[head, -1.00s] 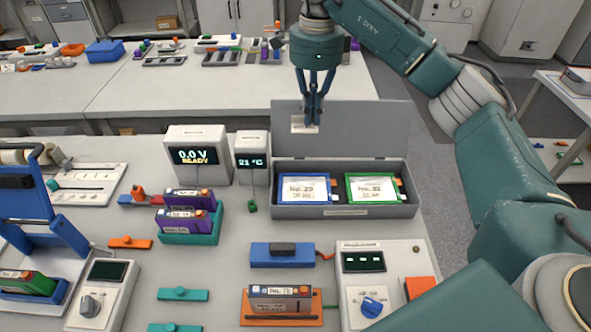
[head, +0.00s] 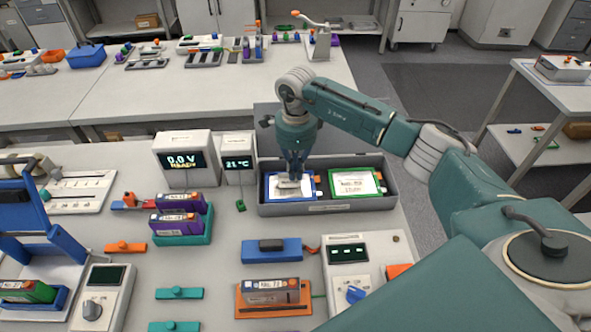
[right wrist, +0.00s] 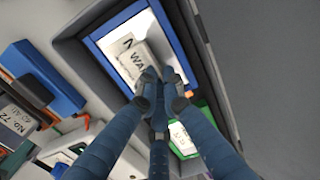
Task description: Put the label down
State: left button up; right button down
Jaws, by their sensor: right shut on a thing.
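My right gripper (head: 292,176) is shut on a small white label (head: 288,187), low over the blue-framed pouch in the open grey box (head: 330,209). In the right wrist view the label (right wrist: 133,62) lies between the fingertips (right wrist: 160,85) and shows the printed letters "WA". It covers part of the white face of the blue-framed pouch (right wrist: 118,40); I cannot tell whether it touches that face. A green-framed pouch (head: 354,182) lies beside it in the same box. My left gripper is not in view.
The box's raised grey lid stands behind it. A voltage display (head: 184,160) reading "0.0 V READY" and a temperature display (head: 239,160) stand to the left. A blue block (head: 272,251) and an orange holder (head: 273,299) with a cell lie in front.

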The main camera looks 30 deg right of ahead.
jog(key=shift+f, duration=0.55)
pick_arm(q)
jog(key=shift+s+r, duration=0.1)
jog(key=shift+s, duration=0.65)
pick_arm(e)
jog(key=c, duration=1.9)
grip_release()
jog(key=shift+f, duration=0.1)
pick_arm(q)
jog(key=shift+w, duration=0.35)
